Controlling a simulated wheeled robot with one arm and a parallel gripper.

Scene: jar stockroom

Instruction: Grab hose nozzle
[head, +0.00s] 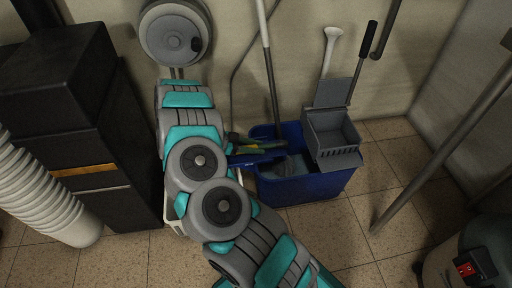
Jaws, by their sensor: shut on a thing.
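My grey and teal arm (205,180) runs from the bottom of the head view up towards the back wall. My gripper cannot be made out, as the arm's own links cover the place where it could be. No other part that is clearly a hose nozzle shows.
The blue mop bucket (307,187) with a grey wringer (331,132) stands right of my arm. A round grey device (175,34) is at the wall. Tiled floor is clear at bottom left.

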